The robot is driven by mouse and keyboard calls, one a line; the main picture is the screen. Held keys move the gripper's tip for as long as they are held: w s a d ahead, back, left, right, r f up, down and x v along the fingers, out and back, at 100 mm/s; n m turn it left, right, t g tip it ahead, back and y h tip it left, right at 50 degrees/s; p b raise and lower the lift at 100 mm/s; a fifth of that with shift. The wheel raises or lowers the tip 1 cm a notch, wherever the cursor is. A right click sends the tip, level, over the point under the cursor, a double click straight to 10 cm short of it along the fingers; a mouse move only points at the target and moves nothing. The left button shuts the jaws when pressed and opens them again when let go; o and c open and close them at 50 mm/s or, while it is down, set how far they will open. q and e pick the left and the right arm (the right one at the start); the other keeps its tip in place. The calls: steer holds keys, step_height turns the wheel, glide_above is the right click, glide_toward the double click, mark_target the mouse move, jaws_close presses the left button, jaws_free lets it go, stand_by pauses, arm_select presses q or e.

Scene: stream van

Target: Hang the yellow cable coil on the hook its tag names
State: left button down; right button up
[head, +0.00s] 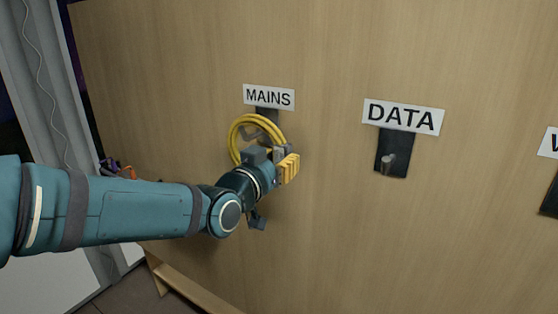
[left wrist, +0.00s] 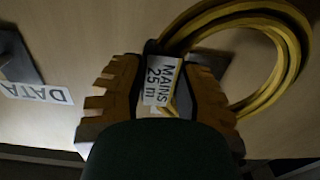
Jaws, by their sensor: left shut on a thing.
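The yellow cable coil (head: 243,130) is in front of the dark hook plate under the MAINS sign (head: 269,97) in the head view. My left gripper (head: 284,160) is shut on the coil at its lower right side. In the left wrist view the coil (left wrist: 283,50) loops out to the upper right of the fingers (left wrist: 165,90). Its white tag (left wrist: 161,81) reads "MAINS 25 m" and shows between the fingers. Whether the coil rests on the MAINS hook is hidden by the coil and gripper. My right gripper is not in view.
The DATA sign (head: 403,116) and its empty hook (head: 388,162) are to the right on the same wooden wall. A third sign (head: 549,143) is cut off at the right edge. Small dark and orange items (head: 118,168) lie at left behind my arm.

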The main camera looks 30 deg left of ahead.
arm_select(q)
steer(key=shift+r, duration=0.1)
steer(key=c, duration=0.6)
jaws_free()
steer(key=shift+c, duration=0.2)
steer(key=shift+s, duration=0.1)
steer(key=s+a+b, duration=0.1)
steer(key=s+b, duration=0.2)
steer(key=s, duration=1.2)
steer(key=shift+s, duration=0.15)
